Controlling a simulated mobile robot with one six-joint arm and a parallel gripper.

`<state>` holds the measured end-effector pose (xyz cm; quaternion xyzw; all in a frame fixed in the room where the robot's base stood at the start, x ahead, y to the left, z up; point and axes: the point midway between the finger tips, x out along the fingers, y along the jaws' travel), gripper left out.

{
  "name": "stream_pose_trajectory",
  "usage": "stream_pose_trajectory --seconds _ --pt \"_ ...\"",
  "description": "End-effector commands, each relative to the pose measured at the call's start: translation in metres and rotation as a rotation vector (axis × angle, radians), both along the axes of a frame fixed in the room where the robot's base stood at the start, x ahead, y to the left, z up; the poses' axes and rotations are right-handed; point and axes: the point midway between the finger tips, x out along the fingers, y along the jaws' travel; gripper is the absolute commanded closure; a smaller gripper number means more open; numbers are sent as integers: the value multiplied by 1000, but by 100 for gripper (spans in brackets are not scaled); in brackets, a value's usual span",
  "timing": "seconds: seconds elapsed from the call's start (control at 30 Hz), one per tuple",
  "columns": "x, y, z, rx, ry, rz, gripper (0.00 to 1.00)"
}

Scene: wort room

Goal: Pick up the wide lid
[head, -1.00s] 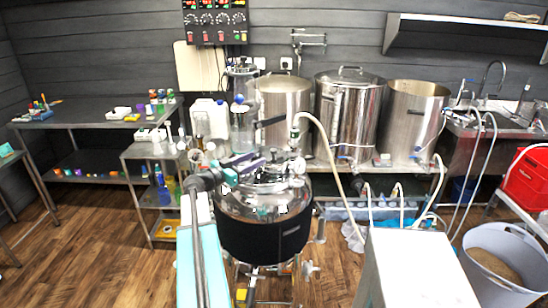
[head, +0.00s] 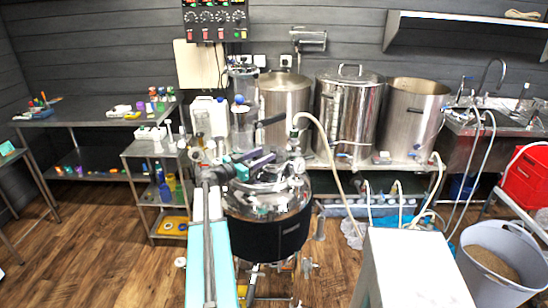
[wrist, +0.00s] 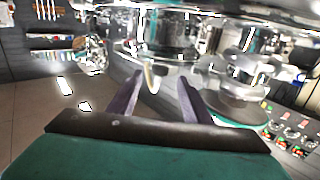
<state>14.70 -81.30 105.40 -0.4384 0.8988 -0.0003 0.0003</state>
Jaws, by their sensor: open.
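A wide steel lid with a bar handle (head: 350,76) sits on the middle of the tall steel pots at the back. It looks level on the rim. I cannot tell whether it also shows among the shiny steel shapes in the wrist view. My gripper (head: 265,158) is in front of the pots, above the black-jacketed steel vessel, well apart from that lid. In the wrist view my gripper (wrist: 160,80) has two dark purple fingers spread apart with nothing between them.
The steel vessel with fittings on top (head: 265,215) stands just below my gripper. A clear glass column (head: 243,115) rises behind it. An open steel pot (head: 415,110) stands right of the lidded one. Pale hoses hang in front. Floor at left is clear.

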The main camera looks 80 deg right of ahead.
Motion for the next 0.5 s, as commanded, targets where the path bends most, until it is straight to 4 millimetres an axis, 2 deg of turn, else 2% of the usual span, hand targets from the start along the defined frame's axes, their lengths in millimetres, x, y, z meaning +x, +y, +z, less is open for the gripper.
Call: stream_pose_trajectory --seconds 0.3,0.5 --pt "-19 -25 2 1 1 -2 55" --pt "-22 -28 0 1 1 0 55"
